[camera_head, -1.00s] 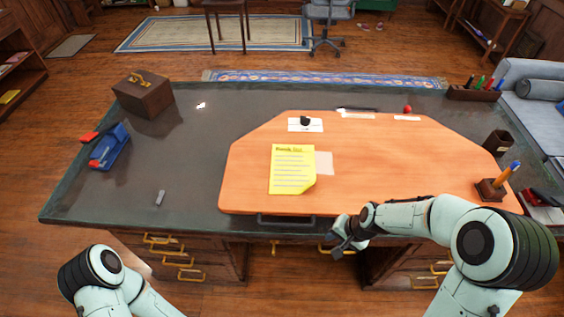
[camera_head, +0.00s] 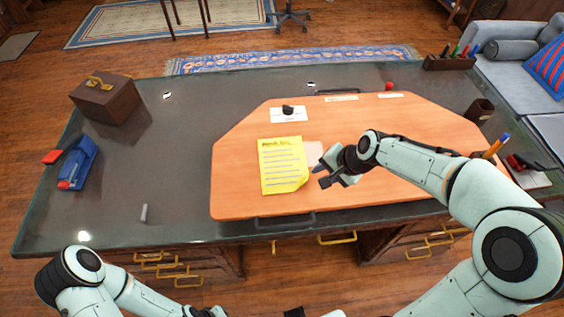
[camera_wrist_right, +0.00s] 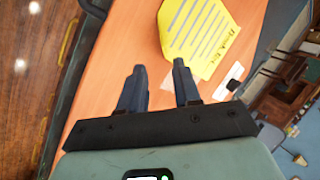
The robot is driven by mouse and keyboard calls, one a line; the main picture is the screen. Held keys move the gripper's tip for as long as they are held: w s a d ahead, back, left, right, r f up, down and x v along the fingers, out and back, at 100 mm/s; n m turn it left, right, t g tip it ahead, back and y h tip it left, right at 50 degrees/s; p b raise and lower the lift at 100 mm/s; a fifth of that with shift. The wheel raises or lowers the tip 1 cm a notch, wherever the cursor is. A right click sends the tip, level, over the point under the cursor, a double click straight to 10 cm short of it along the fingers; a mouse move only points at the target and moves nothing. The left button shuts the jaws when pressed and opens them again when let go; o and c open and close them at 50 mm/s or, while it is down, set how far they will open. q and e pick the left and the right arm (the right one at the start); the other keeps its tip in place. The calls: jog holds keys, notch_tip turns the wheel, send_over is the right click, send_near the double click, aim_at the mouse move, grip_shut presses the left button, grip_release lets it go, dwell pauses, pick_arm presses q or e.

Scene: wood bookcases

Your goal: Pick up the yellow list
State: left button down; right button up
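The yellow list (camera_head: 283,165) is a sheet with a heading, ruled lines and a curled lower right corner. It lies on the orange board of the desk. It also shows at the top of the right wrist view (camera_wrist_right: 198,36). My right gripper (camera_head: 320,176) is over the board, just right of the list, and apart from it. In the right wrist view its two dark fingers (camera_wrist_right: 158,70) are spread with nothing between them. My left gripper (camera_head: 206,312) is only partly visible at the bottom edge, below the desk front, and its fingers cannot be made out.
A pale slip (camera_head: 314,153) lies right of the list, partly behind my right gripper. A white card with a dark knob (camera_head: 288,113) lies beyond it. A blue stapler-like object (camera_head: 77,165) and a brown box (camera_head: 106,98) stand left. A pen holder (camera_head: 484,156) stands right. Dark desktop at left is mostly clear.

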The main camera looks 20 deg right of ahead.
jog(key=x, duration=0.7)
jog(key=shift+w+a+f, duration=0.15)
jog(key=shift+a, duration=0.2)
jog(key=shift+c, duration=0.4)
grip_shut()
